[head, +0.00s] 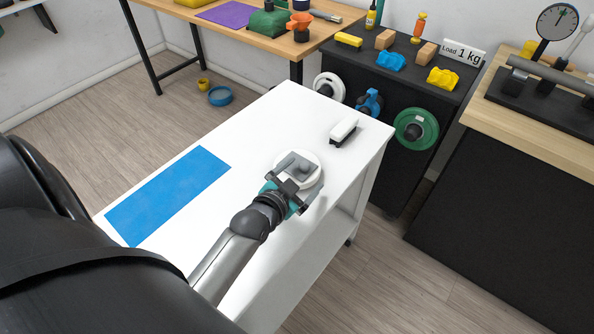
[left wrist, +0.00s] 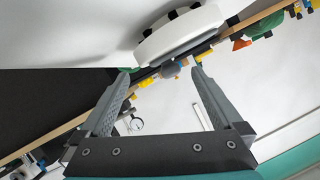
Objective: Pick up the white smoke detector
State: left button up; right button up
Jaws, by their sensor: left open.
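The white smoke detector (head: 316,172) is a round white disc on the white table, partly hidden under my left gripper. In the left wrist view the smoke detector (left wrist: 180,36) shows as a white disc with dark slots and a grey rounded part, just beyond the fingertips. My left gripper (head: 296,166) is over the detector in the head view. In the left wrist view the left gripper (left wrist: 162,76) has its two fingers apart, with nothing held between them. Whether the fingers touch the detector I cannot tell. My right gripper is not in view.
The white table (head: 255,128) also bears a blue mat (head: 168,194) at the left and a white block with a dark underside (head: 344,131) behind the detector. A black rack with weight plates (head: 416,129) stands close behind the table's far edge. The table middle is clear.

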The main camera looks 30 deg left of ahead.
aim_at(312, 167)
pick_arm(q)
jog(key=shift+x, duration=0.8)
jog(key=shift+w+f, duration=0.15)
jog(key=shift+w, duration=0.25)
jog(key=b+x, duration=0.1)
jog(key=x, duration=0.2)
jog(key=shift+w+a+f+b, duration=0.1)
jog(key=shift+b, duration=0.2)
jog(key=shift+w+a+f, duration=0.1)
jog(key=shift+w+f, duration=0.1)
jog(key=shift+w, duration=0.45)
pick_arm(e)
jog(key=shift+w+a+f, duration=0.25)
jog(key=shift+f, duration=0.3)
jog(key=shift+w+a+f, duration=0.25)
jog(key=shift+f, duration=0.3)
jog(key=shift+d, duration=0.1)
pick_arm(q)
jog(key=shift+c, duration=0.6)
jog(key=shift+s+f, duration=0.1)
grip_shut()
